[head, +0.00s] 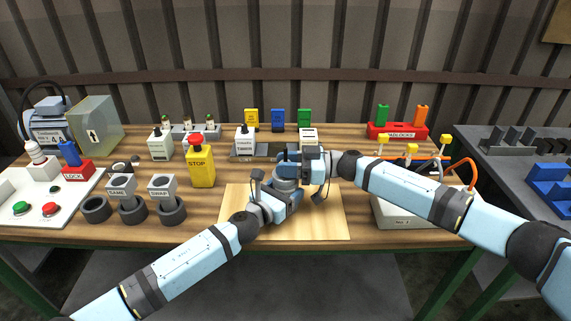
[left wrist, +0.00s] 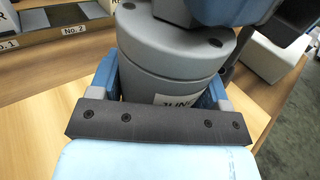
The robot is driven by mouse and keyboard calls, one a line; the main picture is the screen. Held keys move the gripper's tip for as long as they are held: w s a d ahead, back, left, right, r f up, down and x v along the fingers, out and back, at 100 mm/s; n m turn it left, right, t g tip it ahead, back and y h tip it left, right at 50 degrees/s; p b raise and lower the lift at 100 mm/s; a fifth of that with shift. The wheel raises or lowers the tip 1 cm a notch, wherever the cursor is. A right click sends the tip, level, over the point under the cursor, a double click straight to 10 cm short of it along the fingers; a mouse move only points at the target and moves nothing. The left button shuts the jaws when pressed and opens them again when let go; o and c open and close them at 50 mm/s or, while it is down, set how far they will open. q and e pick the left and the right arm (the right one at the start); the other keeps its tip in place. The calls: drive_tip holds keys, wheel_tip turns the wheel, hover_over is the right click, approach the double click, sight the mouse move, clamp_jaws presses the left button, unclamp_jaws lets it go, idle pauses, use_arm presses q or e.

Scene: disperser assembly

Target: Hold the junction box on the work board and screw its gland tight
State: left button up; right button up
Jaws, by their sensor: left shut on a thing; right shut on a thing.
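The junction box (head: 286,184) is a grey round body standing on the light wooden work board (head: 325,224). In the left wrist view the junction box (left wrist: 165,62) shows screws on its lid and part of a white label. My left gripper (head: 279,203) is low at the board, its blue fingers shut on either side of the box; it also shows in the left wrist view (left wrist: 160,88). My right gripper (head: 291,164) is directly above the box, shut at its top. The gland is hidden by the right gripper, so its seating cannot be seen.
A yellow STOP box (head: 201,166) and dark round holders with grey blocks (head: 163,188) stand left of the board. A pale unit with yellow-topped levers and an orange cable (head: 400,211) is at right, under my right arm. Labelled blocks (head: 244,141) stand behind. The board's front right is bare.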

drive_tip(key=m+t+h, duration=0.1)
drive_tip(key=m+t, duration=0.2)
drive_tip(key=t, duration=0.1)
drive_tip(key=m+t+h, duration=0.2)
drive_tip(key=m+t, duration=0.1)
drive_tip(key=t, duration=0.2)
drive_tip(key=shift+m+t, duration=0.3)
drive_tip(key=shift+t, duration=0.1)
drive_tip(key=o, duration=0.9)
drive_tip(key=shift+o, duration=0.2)
drive_tip(key=v, duration=1.2)
drive_tip(key=shift+r, duration=0.15)
